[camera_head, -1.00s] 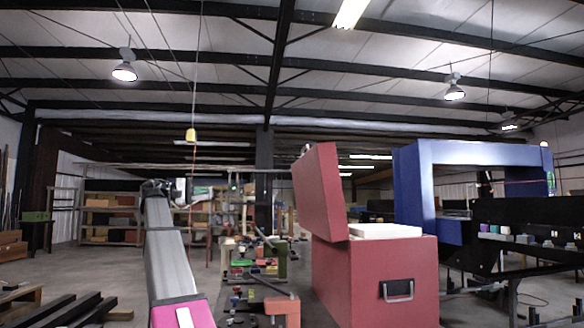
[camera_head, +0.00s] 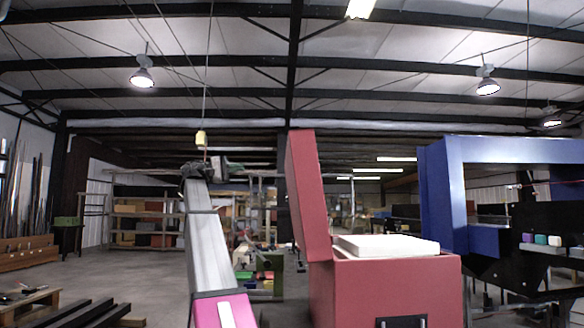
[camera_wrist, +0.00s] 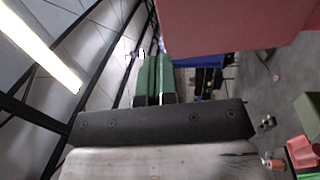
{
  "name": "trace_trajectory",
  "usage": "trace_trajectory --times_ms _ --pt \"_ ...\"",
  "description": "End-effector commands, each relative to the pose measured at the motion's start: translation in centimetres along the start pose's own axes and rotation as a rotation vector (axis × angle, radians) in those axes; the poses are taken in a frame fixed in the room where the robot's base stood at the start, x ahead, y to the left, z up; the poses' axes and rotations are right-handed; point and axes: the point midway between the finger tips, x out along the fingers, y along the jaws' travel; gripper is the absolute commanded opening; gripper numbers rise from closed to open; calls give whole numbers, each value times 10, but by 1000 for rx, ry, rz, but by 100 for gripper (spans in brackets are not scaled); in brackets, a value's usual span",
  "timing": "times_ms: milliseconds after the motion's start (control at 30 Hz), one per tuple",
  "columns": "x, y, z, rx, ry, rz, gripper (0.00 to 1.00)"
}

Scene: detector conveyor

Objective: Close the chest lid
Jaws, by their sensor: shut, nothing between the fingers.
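The red chest (camera_head: 390,285) stands right of centre in the head view, with a dark handle plate low on its front. Its red lid (camera_head: 308,195) is open, standing nearly upright and tilted to the left. A white block or liner (camera_head: 388,246) shows at the chest's opening. My arm reaches up and away to the left of the lid. My gripper (camera_wrist: 153,80) has its green fingers together and empty in the wrist view. A red surface, likely the lid (camera_wrist: 235,22), fills the top right of that view, apart from the fingers.
A blue frame (camera_head: 490,155) and a black conveyor (camera_head: 545,235) with small coloured blocks stand right of the chest. Shelves (camera_head: 150,225) stand at the back left. Dark beams (camera_head: 75,312) lie at the lower left. Floor between them and my arm looks clear.

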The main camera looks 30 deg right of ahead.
Motion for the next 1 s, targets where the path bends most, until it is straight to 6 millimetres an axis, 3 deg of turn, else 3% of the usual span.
trace_trajectory --times_ms 267,800,1000 --pt "11 0 1 1 -2 0 0" --pt "105 0 1 1 -2 -1 0" --pt "130 0 1 1 -1 0 0"
